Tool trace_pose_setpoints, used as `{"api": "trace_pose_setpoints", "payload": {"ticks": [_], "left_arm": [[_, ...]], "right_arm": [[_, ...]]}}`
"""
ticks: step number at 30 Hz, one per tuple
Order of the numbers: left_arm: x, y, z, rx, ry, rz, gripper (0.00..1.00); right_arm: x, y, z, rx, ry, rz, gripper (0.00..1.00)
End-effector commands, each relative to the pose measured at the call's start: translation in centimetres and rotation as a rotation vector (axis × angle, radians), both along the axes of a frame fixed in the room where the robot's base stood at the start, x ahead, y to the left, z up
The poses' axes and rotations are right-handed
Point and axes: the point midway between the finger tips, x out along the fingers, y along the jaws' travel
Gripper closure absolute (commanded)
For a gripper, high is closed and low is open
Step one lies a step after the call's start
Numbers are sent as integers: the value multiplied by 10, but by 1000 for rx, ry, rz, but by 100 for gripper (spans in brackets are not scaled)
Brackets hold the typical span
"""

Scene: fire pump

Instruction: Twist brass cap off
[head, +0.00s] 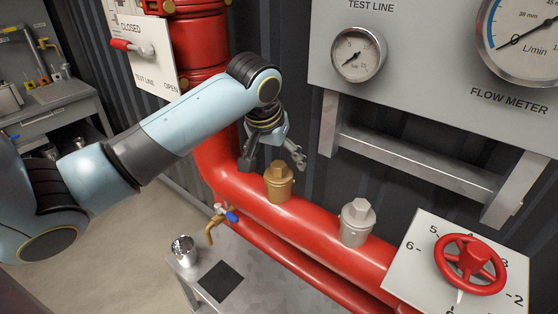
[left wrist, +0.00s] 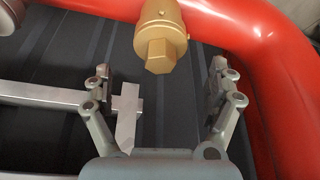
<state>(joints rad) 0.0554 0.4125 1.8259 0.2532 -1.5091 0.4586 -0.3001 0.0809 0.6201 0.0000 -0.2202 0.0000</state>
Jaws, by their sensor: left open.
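The brass cap (head: 279,182) stands upright on top of the red pipe (head: 320,222) in the head view, with a hexagonal head. It also shows at the top middle of the left wrist view (left wrist: 161,42), its hex end facing the camera. My left gripper (head: 272,163) is just above and behind the cap in the head view. In the left wrist view its two fingers (left wrist: 160,88) are spread wide apart and empty, with the cap ahead of and between them, not touching. My right gripper is not in view.
A silver cap (head: 357,222) stands on the same pipe to the right. A red handwheel (head: 470,265) on a numbered plate is at the lower right. A small brass tap (head: 215,225) and a metal cup (head: 183,249) are below. The gauge panel (head: 420,80) overhangs at the upper right.

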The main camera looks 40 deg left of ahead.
Motion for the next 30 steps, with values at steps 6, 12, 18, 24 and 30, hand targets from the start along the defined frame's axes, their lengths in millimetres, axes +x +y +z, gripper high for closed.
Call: {"api": "trace_pose_setpoints", "payload": {"ticks": [6, 12, 18, 24, 30], "left_arm": [[11, 4, -26, -1, 1, 1, 10], [14, 5, -35, -1, 0, 0, 10], [14, 5, -35, -1, 0, 0, 10], [14, 5, -35, -1, 0, 0, 35], [14, 5, -35, -1, 0, 0, 61]], "right_arm": [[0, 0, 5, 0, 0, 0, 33], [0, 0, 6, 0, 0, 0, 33], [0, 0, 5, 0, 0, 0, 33], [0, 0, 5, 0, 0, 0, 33], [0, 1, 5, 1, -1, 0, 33]]}}
